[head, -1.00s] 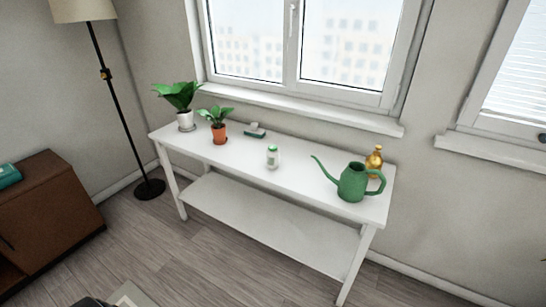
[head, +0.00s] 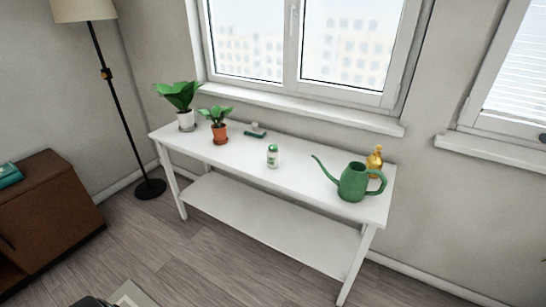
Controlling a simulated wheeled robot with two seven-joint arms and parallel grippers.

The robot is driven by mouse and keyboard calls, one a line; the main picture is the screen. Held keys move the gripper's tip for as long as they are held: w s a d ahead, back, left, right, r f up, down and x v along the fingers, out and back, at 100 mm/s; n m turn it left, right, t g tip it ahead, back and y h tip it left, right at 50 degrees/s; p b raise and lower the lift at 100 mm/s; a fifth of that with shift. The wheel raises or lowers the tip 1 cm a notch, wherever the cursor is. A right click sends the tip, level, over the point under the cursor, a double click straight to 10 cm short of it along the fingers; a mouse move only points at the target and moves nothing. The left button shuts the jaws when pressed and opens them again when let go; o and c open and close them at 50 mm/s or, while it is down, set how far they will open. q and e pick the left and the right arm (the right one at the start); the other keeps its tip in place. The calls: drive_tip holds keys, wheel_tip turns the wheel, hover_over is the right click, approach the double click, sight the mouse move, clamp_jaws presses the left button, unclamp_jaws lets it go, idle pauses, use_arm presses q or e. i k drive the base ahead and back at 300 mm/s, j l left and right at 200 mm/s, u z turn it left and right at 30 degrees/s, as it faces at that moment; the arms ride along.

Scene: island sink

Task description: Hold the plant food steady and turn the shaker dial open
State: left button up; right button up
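The plant food (head: 272,157) is a small white shaker with green on its top and label. It stands upright near the middle of a white table (head: 311,182). The dial is too small to make out. Neither of my grippers shows in the head view, and nothing touches the shaker.
A green watering can (head: 353,183) and an amber bottle (head: 375,162) stand to the right. Potted plants (head: 186,121) (head: 219,134) and a small green brush-like item (head: 255,132) are to the left. A floor lamp (head: 101,75) and brown cabinet (head: 45,209) stand left. Floor in front is mostly clear.

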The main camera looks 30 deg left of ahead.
sight(272, 147)
drive_tip(key=i+j+z, duration=0.1)
drive_tip(key=j+z, duration=0.25)
drive_tip(key=j, duration=0.2)
drive_tip(key=j+z, duration=0.4)
drive_tip(key=j, duration=0.15)
drive_tip(key=j+z, duration=0.35)
drive_tip(key=j, duration=0.2)
